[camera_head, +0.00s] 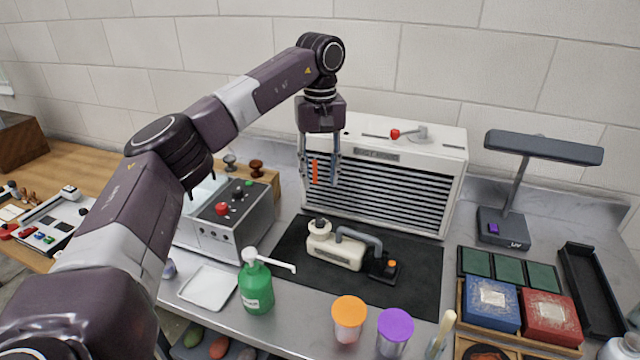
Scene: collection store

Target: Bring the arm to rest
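My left arm comes in from the left and arches over the bench. Its gripper (320,180) points down in front of the left part of the white louvred cabinet (440,170), above the black mat (420,275). The two fingers stand apart, so it looks open. A small orange strip shows between the fingers; I cannot tell whether it is part of the gripper or something behind it. The cream device with a grey hose (335,252) stands on the mat below, apart from the gripper. My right gripper is not in view.
A control box (235,225) stands left of the mat, partly hidden by my arm. A green pump bottle (256,288), white tray (207,288), orange-lidded (348,312) and purple-lidded jars (395,328) stand in front. A dark lamp (540,148) and boxes (548,318) are right.

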